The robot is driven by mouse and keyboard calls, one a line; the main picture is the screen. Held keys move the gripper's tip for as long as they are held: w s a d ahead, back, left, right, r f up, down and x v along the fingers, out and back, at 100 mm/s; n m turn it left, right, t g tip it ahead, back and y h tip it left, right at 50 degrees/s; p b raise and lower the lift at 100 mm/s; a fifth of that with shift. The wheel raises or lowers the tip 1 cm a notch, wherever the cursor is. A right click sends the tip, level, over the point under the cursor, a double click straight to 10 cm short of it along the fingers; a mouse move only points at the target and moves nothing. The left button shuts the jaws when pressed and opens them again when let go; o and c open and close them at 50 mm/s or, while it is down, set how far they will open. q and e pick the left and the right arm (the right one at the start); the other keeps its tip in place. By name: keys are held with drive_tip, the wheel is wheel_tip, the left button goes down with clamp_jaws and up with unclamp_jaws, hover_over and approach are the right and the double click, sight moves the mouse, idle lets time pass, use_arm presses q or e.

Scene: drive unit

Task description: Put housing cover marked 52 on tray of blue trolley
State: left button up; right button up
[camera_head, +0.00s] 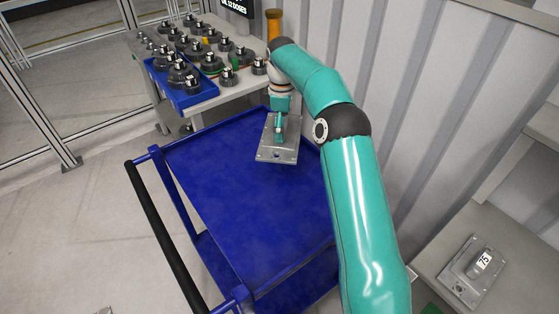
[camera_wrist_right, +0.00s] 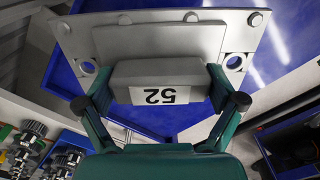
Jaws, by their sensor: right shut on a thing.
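The housing cover marked 52 (camera_head: 276,152) is a grey metal plate with a raised block; its label reads upside down in the right wrist view (camera_wrist_right: 158,95). My right gripper (camera_head: 280,126) is shut on the block, with one finger on each side. The cover is over the far right corner of the blue trolley's tray (camera_head: 230,200). I cannot tell whether it touches the tray. The blue tray also shows behind the cover in the right wrist view (camera_wrist_right: 285,50). My left gripper is not in view.
The tray is otherwise empty. Behind it, a table (camera_head: 225,92) holds a blue bin (camera_head: 190,98) and several dark gear parts. A corrugated wall (camera_head: 440,90) runs along the right. Another cover marked 75 (camera_head: 470,275) lies on a bench at lower right.

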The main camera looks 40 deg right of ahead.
wheel_tip(320, 180, down, 11)
drive_tip(key=shift+s+d+p, duration=0.1)
drive_tip(key=shift+s+p, duration=0.05)
drive_tip(key=shift+p, duration=0.25)
drive_tip(key=shift+f, duration=0.15)
drive_tip(key=o, duration=1.3)
wheel_tip(320, 180, up, 12)
drive_tip(key=shift+r, duration=0.1)
drive_tip(key=shift+s, duration=0.1)
